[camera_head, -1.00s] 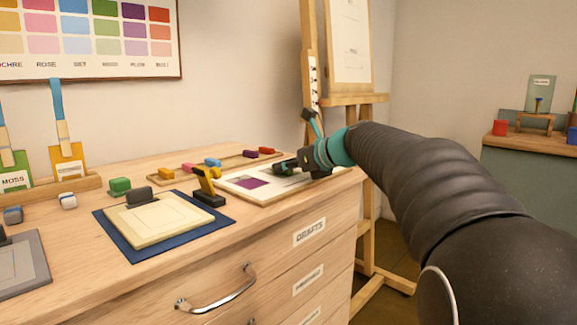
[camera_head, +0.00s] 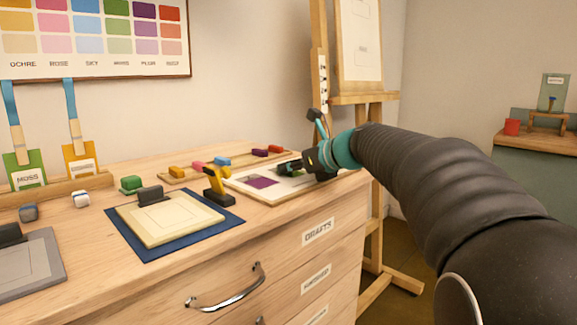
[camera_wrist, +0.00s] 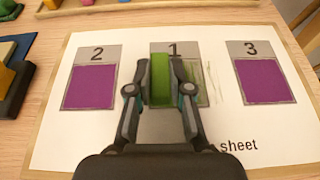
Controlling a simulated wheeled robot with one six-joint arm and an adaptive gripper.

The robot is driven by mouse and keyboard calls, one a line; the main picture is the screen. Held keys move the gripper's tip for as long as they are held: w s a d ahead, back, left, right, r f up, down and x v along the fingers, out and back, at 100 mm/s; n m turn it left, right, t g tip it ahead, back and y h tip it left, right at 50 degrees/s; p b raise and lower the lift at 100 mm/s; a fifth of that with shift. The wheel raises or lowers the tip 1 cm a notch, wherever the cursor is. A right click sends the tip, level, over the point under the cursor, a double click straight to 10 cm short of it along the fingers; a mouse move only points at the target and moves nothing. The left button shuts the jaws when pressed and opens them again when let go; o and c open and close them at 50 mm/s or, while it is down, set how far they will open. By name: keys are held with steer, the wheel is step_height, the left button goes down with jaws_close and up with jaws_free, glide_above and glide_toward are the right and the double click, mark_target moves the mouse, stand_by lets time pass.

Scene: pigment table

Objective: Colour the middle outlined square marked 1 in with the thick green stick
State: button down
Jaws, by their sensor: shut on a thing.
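My gripper (camera_wrist: 160,100) is shut on the thick green stick (camera_wrist: 160,75), which stands over the middle square marked 1 (camera_wrist: 188,52) on the white sheet (camera_wrist: 50,140). Faint green strokes (camera_wrist: 208,82) show in the right part of that square and a little past its right edge. The gripper and stick hide the rest of it. The squares marked 2 (camera_wrist: 90,86) and 3 (camera_wrist: 265,82), on either side, are filled purple. In the head view my gripper (camera_head: 300,166) is low over the sheet (camera_head: 236,181). Whether the stick touches the paper I cannot tell.
A yellow and black clamp-like thing (camera_head: 217,185) stands left of the sheet. Behind it a wooden tray (camera_head: 188,172) holds several coloured sticks. A cream pad on a blue mat (camera_head: 140,248) lies further left. An easel (camera_head: 322,60) stands behind my arm.

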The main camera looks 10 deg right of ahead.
mark_target(303, 171)
steer(key=shift+w+d+r+p, duration=0.1)
steer(key=shift+w+d+p, duration=0.15)
steer(key=shift+d, duration=0.2)
steer(key=shift+w+d+p, duration=0.1)
steer(key=shift+w+d, duration=0.2)
steer(key=shift+d, duration=0.1)
steer(key=shift+w, duration=0.1)
steer(key=shift+w+d+p, duration=0.3)
steer(key=shift+w+d, duration=0.05)
steer(key=shift+d, duration=0.2)
steer(key=shift+w+d+p, duration=0.25)
steer(key=shift+w+d, duration=0.1)
steer(key=shift+d, duration=0.2)
steer(key=shift+a+f, duration=0.1)
steer(key=shift+f, duration=0.15)
steer(key=shift+s+a+r, duration=0.1)
steer(key=shift+s+a, duration=0.75)
steer(key=shift+a, duration=0.25)
steer(key=shift+s+a+r, duration=0.1)
steer(key=shift+s+a, duration=0.7)
steer(key=shift+a, duration=0.3)
